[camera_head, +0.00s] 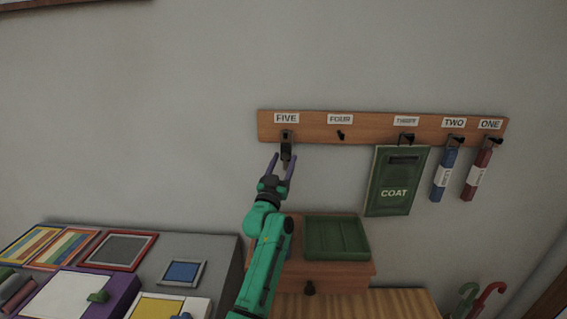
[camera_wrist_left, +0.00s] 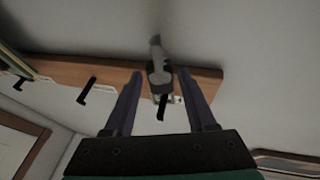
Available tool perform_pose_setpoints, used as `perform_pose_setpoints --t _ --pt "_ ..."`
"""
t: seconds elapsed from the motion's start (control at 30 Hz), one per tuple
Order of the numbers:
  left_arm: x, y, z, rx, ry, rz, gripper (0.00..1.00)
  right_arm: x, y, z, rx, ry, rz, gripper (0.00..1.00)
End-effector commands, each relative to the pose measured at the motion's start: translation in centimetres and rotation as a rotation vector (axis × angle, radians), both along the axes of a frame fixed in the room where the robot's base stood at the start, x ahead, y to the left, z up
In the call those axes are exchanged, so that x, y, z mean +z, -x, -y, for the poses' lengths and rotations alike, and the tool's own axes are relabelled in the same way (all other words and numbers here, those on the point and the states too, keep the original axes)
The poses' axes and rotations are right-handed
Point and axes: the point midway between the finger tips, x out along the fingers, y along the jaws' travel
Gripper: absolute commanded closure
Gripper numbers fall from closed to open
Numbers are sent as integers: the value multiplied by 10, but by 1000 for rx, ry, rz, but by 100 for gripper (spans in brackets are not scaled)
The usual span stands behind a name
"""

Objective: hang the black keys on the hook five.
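The wooden rack (camera_head: 372,127) on the wall carries hooks labelled FIVE to ONE from left to right. The black keys (camera_head: 286,151) hang straight down below the FIVE label, apparently on hook five; the contact is too small to make out. My left gripper (camera_head: 281,158) is just below and around them, its two purple fingers spread. In the left wrist view, the keys (camera_wrist_left: 157,68) show as a dark grey piece between the fingers, with gaps on both sides. Dark hook five (camera_wrist_left: 162,107) shows beside them against the rack (camera_wrist_left: 205,76). My right gripper is out of view.
Hook four (camera_head: 341,135) is empty. A green COAT pouch (camera_head: 394,194), a blue tag (camera_head: 444,174) and a red tag (camera_head: 477,174) hang to the right. Below stand a green tray (camera_head: 336,238) on a wooden drawer box and a grey table (camera_head: 200,249) with framed pieces at left.

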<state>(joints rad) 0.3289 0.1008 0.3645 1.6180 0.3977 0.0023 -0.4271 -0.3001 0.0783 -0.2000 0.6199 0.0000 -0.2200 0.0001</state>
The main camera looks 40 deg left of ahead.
Motion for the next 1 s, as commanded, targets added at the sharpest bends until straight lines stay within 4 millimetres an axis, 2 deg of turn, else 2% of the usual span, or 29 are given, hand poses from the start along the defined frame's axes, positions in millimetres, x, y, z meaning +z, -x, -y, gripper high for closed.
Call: perform_pose_setpoints --t 0.33,0.47,0.57,0.8,0.9,1.0 --pt "-1 1 0 0 0 -1 24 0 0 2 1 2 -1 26" --pt "-8 10 5 -1 0 -2 24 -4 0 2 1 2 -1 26" --pt "-18 28 11 1 2 -2 24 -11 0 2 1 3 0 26" --pt "-46 89 36 0 1 -4 24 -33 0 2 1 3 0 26" --pt "-54 109 44 1 1 -3 24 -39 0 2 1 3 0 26" --pt "-57 120 49 0 1 -2 24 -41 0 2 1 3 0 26"
